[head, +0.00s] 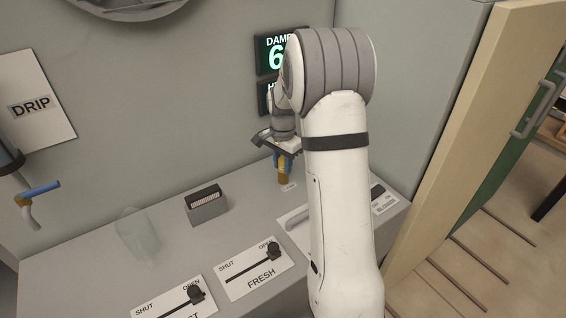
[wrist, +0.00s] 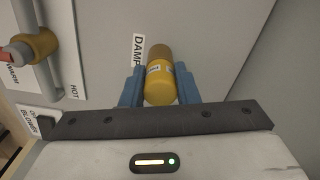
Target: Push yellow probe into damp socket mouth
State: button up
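The yellow probe (wrist: 160,86) is a short, bright yellow cylinder with small labels. In the wrist view it sits between the two blue fingers of my gripper (wrist: 159,90), which appear closed against its sides. A darker, brownish-yellow collar (wrist: 160,52) at its far end lies beside the DAMP label (wrist: 138,52); it looks like the damp socket. Its mouth is hidden, so I cannot tell how deep the probe sits. In the head view my gripper (head: 284,158) is low over the back of the bench, above a yellow-brown piece (head: 284,177).
A grey bench (head: 165,245) carries a slotted box (head: 206,204), a clear vessel (head: 137,232) and sliders, one marked FRESH (head: 262,280). A display (head: 270,55) hangs behind my arm.

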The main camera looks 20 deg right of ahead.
jog(key=o, duration=0.5)
notch_tip(320, 180, up, 8)
jog(key=shift+f+b, duration=0.1)
jog(key=shift+b, duration=0.2)
dwell(0.5)
jog(key=s+a+r+n+t, duration=0.1)
jog(key=s+a+r+n, duration=0.2)
jog(key=s, duration=0.4)
jog(key=s+a+r+n+t, duration=0.1)
jog(key=s+a+r+n, duration=0.25)
jog(key=s, duration=0.35)
jog(key=s+a+n, duration=0.1)
jog(key=s+n, duration=0.1)
jog(key=s, duration=0.2)
jog(key=s+a+f+n, duration=0.1)
jog(key=s+n, duration=0.1)
jog(key=s, duration=0.3)
jog(key=s+a+f+n, duration=0.1)
jog(key=s+n, duration=0.1)
jog(key=s, duration=0.2)
jog(key=shift+s+a+t, duration=0.4)
